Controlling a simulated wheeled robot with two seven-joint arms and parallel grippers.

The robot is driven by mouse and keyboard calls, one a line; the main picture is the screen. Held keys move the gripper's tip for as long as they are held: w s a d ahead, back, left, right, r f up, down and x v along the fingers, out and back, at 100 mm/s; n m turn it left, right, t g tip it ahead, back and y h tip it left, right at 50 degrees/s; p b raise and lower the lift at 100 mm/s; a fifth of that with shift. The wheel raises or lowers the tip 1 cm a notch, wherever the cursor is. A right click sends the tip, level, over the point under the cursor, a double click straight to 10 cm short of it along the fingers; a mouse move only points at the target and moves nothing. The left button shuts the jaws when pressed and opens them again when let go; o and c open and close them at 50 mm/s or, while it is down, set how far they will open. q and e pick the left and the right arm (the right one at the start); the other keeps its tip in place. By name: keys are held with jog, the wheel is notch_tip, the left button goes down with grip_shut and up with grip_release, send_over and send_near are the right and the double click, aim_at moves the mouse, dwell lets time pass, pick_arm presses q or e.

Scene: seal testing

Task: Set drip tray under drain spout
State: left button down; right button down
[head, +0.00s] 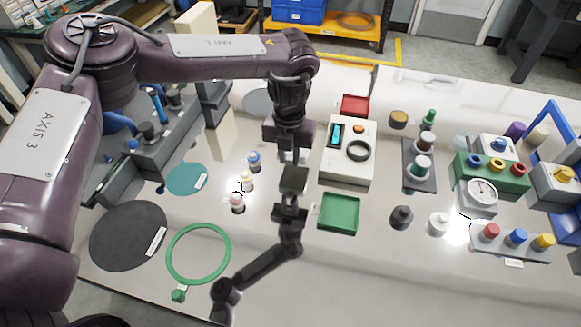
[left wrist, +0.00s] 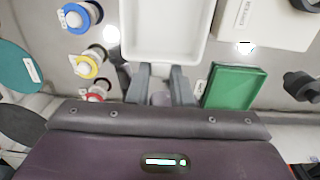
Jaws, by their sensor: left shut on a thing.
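The drip tray looks like the white rectangular tray with raised walls (left wrist: 165,58) at the top middle of the left wrist view. My left gripper (left wrist: 162,84) is at its near edge, and its fingers are shut on it there. In the head view my left gripper (head: 295,155) hangs over the middle of the glossy table. The tray is hard to tell from the pale table there and is partly hidden by the gripper. I cannot make out a drain spout for certain. A grey rig with blue parts (head: 165,140) stands at the left.
A green tray (head: 340,213) lies right of the gripper, below a white instrument (head: 347,150). Small capped fittings (head: 246,181) stand to its left. A green ring (head: 199,225) and black disc (head: 128,236) lie front left. Several fittings and a gauge (head: 481,190) crowd the right.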

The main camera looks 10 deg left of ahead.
aim_at(290, 164)
pick_arm(q)
jog(key=shift+f, duration=2.7)
jog(key=shift+f, duration=0.15)
jog(key=c, duration=1.3)
grip_release()
